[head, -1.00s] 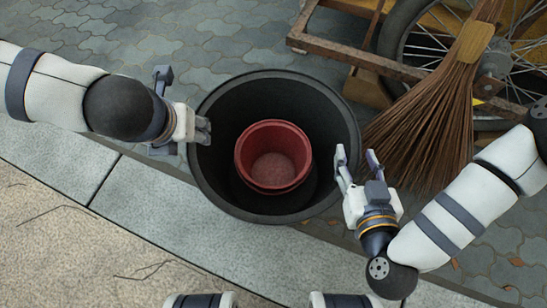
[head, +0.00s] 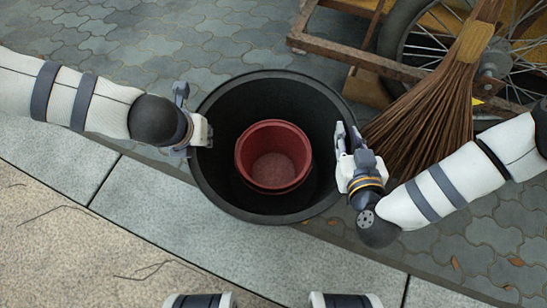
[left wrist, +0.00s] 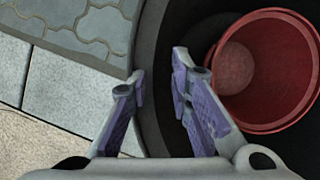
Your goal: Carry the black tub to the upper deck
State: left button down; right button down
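The black tub (head: 215,185) stands upright in the middle of the head view, with a red bucket (head: 272,155) inside it. Both also show in the left wrist view, the tub (left wrist: 152,40) and the red bucket (left wrist: 265,70). My left gripper (head: 208,132) is at the tub's left rim. In the left wrist view its fingers (left wrist: 160,90) are apart, one on each side of the rim. My right gripper (head: 348,134) is at the right rim, its fingers a little apart; whether they touch the rim I cannot tell. No upper deck can be made out for certain.
A straw broom (head: 425,125) leans close to the tub's right side. Behind it are a rusty frame (head: 345,52) and a spoked wheel (head: 440,30). Pale kerb slabs (head: 165,220) run in front of the tub; grey paving (head: 200,40) behind it is clear.

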dwell(0.4)
